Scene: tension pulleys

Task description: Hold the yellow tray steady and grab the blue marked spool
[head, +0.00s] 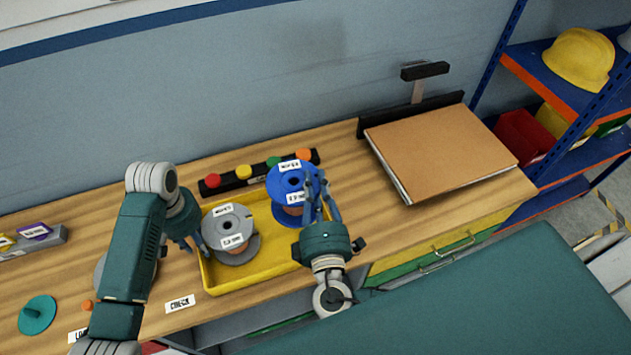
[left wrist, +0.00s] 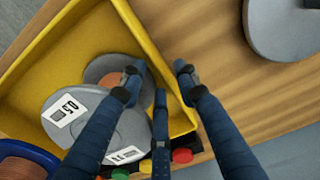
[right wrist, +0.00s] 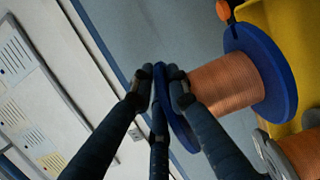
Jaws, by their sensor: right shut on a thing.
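The yellow tray (head: 255,280) sits on the wooden bench. The blue spool (head: 281,185), with copper winding and white labels, is at the tray's right end. My right gripper (head: 314,182) is shut on the rim of its upper blue flange; the right wrist view shows this flange between the fingers and the spool's other flange (right wrist: 272,72) beside the tray. I cannot tell whether the spool touches the tray floor. My left gripper (head: 190,246) is at the tray's left end. In the left wrist view, its open fingers (left wrist: 158,68) straddle the tray wall (left wrist: 138,32), with a gap showing.
A black strip with coloured knobs (head: 243,172) lies behind the tray. Another grey spool (left wrist: 285,30) is outside the tray, near my left gripper.

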